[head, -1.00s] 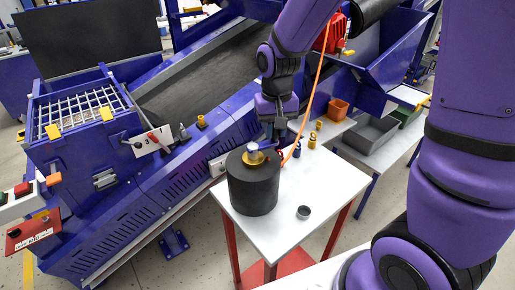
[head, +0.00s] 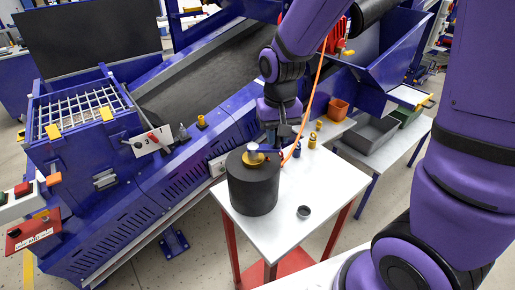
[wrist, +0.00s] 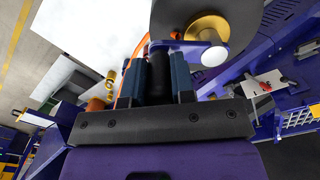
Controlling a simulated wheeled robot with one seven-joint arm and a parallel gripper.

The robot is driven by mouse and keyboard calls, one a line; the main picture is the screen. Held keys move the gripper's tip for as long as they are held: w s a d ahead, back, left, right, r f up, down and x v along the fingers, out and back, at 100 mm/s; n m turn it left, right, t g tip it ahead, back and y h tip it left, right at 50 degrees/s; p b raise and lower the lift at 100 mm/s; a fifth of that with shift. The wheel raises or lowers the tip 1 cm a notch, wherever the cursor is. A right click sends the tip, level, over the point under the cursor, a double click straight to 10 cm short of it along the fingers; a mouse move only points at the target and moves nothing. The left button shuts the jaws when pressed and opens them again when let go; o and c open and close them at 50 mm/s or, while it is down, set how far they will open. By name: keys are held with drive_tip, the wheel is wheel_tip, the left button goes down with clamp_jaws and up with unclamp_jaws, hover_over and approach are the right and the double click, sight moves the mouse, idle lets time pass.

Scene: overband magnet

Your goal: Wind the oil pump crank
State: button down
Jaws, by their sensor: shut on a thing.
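The oil pump is a black cylinder (head: 253,192) standing upright on a white table, with a brass disc (head: 254,158) on top. My gripper (head: 277,140) is at the right side of the pump top. In the wrist view my gripper (wrist: 158,75) is shut on a dark upright crank handle (wrist: 157,55). The handle is mostly hidden in the head view.
On the white table (head: 318,190) are a small dark ring (head: 304,212) and brass pieces (head: 312,141). An orange hose (head: 312,100) hangs down behind the gripper. The blue conveyor machine (head: 120,220) stands close at the left. Grey and orange bins sit behind.

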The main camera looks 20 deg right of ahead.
drive_tip(key=shift+a, duration=0.1)
drive_tip(key=shift+s+a, duration=0.5)
drive_tip(key=shift+s, duration=0.35)
drive_tip(key=shift+s+a, duration=0.5)
drive_tip(key=shift+a, duration=0.1)
drive_tip(key=shift+s+a, duration=0.15)
drive_tip(key=shift+a, duration=0.15)
